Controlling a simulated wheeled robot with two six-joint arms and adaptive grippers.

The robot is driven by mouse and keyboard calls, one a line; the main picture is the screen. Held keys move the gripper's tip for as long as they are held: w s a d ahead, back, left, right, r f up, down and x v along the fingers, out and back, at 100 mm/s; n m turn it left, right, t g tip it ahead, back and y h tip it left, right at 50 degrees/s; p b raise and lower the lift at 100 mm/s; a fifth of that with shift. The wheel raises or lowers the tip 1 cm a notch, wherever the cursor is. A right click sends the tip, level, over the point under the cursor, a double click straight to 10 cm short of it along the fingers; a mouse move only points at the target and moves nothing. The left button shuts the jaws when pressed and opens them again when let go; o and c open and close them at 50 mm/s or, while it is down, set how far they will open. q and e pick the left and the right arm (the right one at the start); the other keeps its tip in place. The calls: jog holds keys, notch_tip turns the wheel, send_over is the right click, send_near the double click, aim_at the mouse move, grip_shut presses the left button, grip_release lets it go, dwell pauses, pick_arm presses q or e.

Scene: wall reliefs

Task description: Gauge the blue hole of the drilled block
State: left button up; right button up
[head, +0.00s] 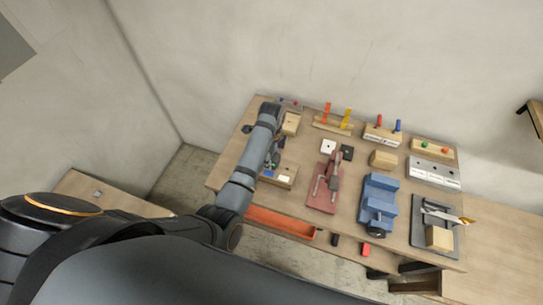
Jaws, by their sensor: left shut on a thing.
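The drilled block (287,183) looks like the wooden block at the left of the bench, with a blue mark and a pale mark on its top. My left arm reaches over the bench from the lower left. My left gripper (274,160) is just above the far side of this block, small and partly hidden by the arm. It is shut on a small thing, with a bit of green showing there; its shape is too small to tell. I cannot tell whether that thing touches the block or is in a hole. My right gripper is out of view.
A red vise (322,190), a blue vise (378,203) and a grey plate fixture (437,235) stand to the right. Behind are a stand with orange and yellow pieces (334,122), a red-and-blue-peg block (382,135) and a loose wooden block (383,159). A red tray (280,222) is at the front edge.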

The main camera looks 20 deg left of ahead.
pick_arm(q)
jog(key=shift+f, duration=0.75)
jog(key=o, duration=1.4)
jog(key=shift+c, duration=0.2)
jog(key=shift+r, duration=0.25)
notch_tip(320, 180, up, 8)
jog(key=shift+d+f, duration=0.15)
